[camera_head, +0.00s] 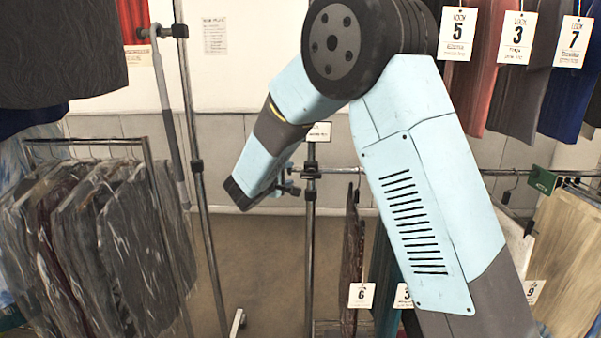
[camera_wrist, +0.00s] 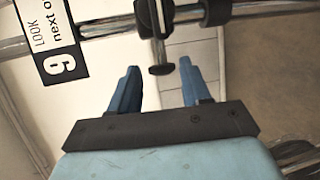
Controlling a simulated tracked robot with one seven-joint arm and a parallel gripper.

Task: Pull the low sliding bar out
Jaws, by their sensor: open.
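The low sliding bar is a grey metal rail (camera_head: 430,171) running right from a dark clamp on an upright post, partly hidden behind my arm. In the wrist view a metal rail (camera_wrist: 110,27) crosses the top, with a black clamp and a short stem ending in a knob (camera_wrist: 162,70). My gripper (camera_wrist: 159,66) is open. Its two blue fingers stand either side of the knob's end, with gaps on both sides. I cannot tell whether the knob lies fully between the fingertips in depth. In the head view my fingers are small and partly hidden near the post.
A white number card (camera_wrist: 50,40) hangs left of the clamp. Garments with number tags (camera_head: 361,295) hang below the rail, and more (camera_head: 517,80) hang above. A rack of wrapped clothes (camera_head: 130,240) stands left. Bare floor (camera_head: 265,265) lies between the racks.

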